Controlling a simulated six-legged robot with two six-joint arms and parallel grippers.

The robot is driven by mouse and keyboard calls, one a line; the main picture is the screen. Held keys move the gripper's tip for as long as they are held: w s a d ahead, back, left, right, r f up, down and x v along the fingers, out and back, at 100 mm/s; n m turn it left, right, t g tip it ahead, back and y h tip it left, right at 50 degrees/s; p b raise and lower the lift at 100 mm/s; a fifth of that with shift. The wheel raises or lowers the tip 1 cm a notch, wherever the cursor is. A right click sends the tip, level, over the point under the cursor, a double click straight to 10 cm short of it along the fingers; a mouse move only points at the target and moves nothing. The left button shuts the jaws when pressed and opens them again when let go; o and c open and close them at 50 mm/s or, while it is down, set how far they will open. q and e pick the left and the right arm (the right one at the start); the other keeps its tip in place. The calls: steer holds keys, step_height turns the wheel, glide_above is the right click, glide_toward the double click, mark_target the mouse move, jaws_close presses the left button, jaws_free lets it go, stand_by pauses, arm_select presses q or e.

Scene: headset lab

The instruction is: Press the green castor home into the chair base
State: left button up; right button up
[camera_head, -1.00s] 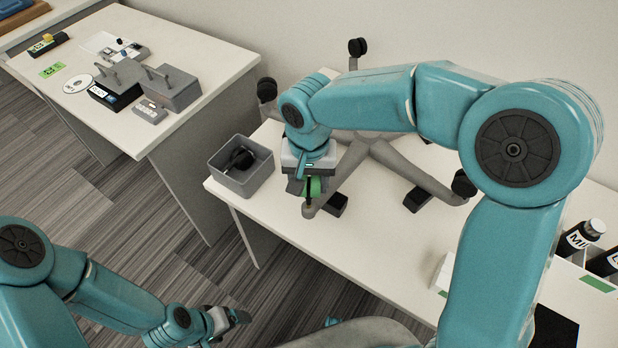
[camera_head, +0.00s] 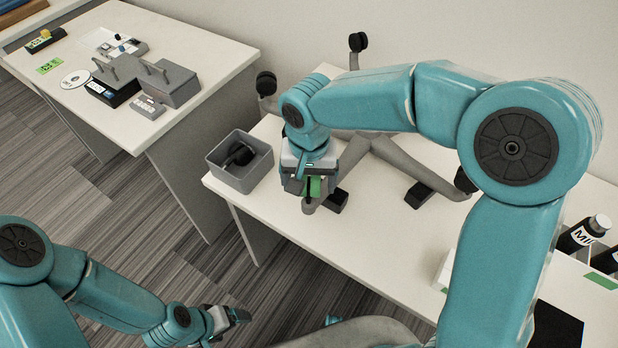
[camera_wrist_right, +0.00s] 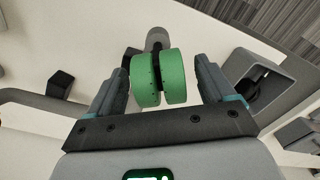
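The green castor (camera_wrist_right: 145,80) is a twin wheel with a dark middle, at the end of a grey leg of the chair base (camera_head: 352,152). The socket end (camera_wrist_right: 157,38) shows just beyond it in the right wrist view; how deep the stem sits is hidden. My right gripper (camera_wrist_right: 160,80) is around the castor, one finger on each side, with a narrow gap showing at the right finger. In the head view the right gripper (camera_head: 309,187) partly covers the castor (camera_head: 314,187). My left gripper (camera_head: 240,316) is low, away from the table, its fingers unclear.
Black castors (camera_head: 357,42) are on other legs. Black blocks (camera_head: 418,194) lie under the base. A grey bin (camera_head: 240,180) with a dark item stands left of the gripper. Bottles (camera_head: 585,234) stand at the right. Another table (camera_head: 185,50) is at the upper left.

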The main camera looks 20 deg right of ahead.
mark_target(309, 183)
step_height(309, 183, up, 16)
steer(key=p, duration=0.1)
steer(key=shift+s+r, duration=0.15)
steer(key=shift+r, duration=0.05)
stand_by(0.7)
